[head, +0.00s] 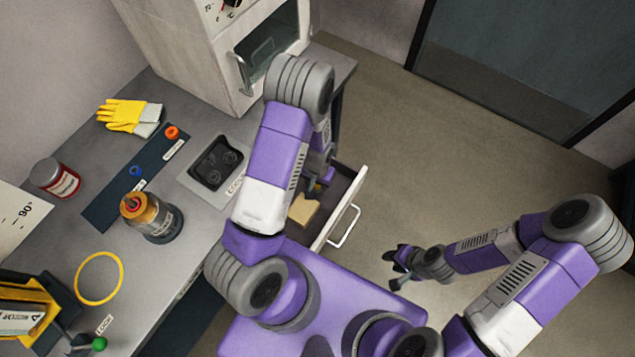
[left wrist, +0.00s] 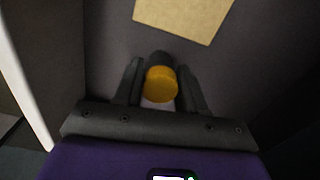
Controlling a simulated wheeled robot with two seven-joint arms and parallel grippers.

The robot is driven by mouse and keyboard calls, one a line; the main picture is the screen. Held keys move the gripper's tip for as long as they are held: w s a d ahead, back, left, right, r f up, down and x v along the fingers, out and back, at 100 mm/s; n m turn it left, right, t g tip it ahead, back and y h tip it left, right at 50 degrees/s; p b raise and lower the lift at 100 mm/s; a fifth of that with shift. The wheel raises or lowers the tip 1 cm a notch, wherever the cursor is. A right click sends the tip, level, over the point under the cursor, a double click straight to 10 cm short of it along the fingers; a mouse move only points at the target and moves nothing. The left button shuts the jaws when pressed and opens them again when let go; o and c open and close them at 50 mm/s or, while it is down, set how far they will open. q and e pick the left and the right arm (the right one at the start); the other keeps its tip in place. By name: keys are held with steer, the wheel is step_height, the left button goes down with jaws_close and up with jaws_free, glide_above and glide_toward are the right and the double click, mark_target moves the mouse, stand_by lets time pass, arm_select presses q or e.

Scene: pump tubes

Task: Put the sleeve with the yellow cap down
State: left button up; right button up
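The sleeve with the yellow cap (left wrist: 161,84) shows in the left wrist view, between the two fingers of my left gripper (left wrist: 161,90). The fingers lie close along both sides and appear closed on it. A pale part shows below the cap, and a dark round shape lies just beyond it. In the head view my left gripper (head: 318,186) is low inside the open drawer (head: 352,187), mostly hidden by my arm. I cannot tell whether the sleeve touches the drawer floor. My right gripper (head: 396,268) is open and empty, over the floor.

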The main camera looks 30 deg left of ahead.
arm_select(q)
steer(key=o, duration=0.3)
steer(key=shift+r, duration=0.1)
steer(key=shift+r, duration=0.35)
step_height(320, 180, up, 12)
steer(key=p, duration=0.4)
steer(key=shift+f+p, duration=0.2)
steer(key=shift+p, duration=0.1)
